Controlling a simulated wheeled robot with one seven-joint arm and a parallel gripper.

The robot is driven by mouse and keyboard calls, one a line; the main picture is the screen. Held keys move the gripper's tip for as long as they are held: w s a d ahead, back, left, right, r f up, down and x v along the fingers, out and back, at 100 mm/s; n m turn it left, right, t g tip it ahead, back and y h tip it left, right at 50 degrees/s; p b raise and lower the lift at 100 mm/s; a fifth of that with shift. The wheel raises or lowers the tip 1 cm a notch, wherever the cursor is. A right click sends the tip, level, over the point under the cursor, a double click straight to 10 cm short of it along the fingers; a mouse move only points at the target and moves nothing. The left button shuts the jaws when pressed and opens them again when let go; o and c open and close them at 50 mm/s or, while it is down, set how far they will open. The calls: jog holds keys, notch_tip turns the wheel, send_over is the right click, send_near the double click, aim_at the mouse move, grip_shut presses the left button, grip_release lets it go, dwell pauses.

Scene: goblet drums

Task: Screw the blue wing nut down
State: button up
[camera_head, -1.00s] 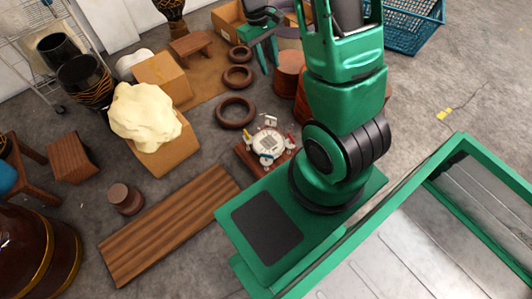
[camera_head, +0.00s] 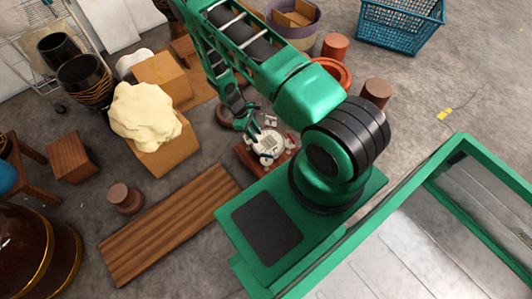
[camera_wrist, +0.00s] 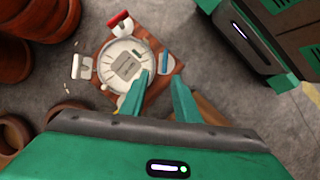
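A round white drum head (camera_wrist: 128,66) with a grey square in its middle lies on a brown wooden board (camera_wrist: 108,46). White winged pieces stand around its rim. The one with a blue part, the blue wing nut (camera_wrist: 166,62), is at the right of the rim in the wrist view. A red-topped one (camera_wrist: 121,21) is at the top, and a plain white one (camera_wrist: 92,68) is at the left. My gripper (camera_wrist: 162,80) is open and empty, its green fingertips apart just below the blue wing nut in the picture. In the head view the drum head (camera_head: 269,144) is beside my gripper.
A wooden plank (camera_head: 170,222) and a small brown drum (camera_head: 124,199) lie to the left. A box with a cream cloth (camera_head: 147,115) stands beyond them. A blue crate (camera_head: 402,25) is at the top right.

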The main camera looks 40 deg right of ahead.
aim_at(265, 154)
jog(key=shift+n, duration=0.3)
jog(key=x, duration=0.4)
jog(key=a+x, duration=0.1)
jog(key=x, duration=0.9)
jog(key=shift+s+a+f, duration=0.1)
jog(key=shift+s+f, duration=0.15)
jog(key=shift+s, duration=0.05)
grip_shut()
jog(key=shift+d, duration=0.25)
jog(key=shift+a, duration=0.1)
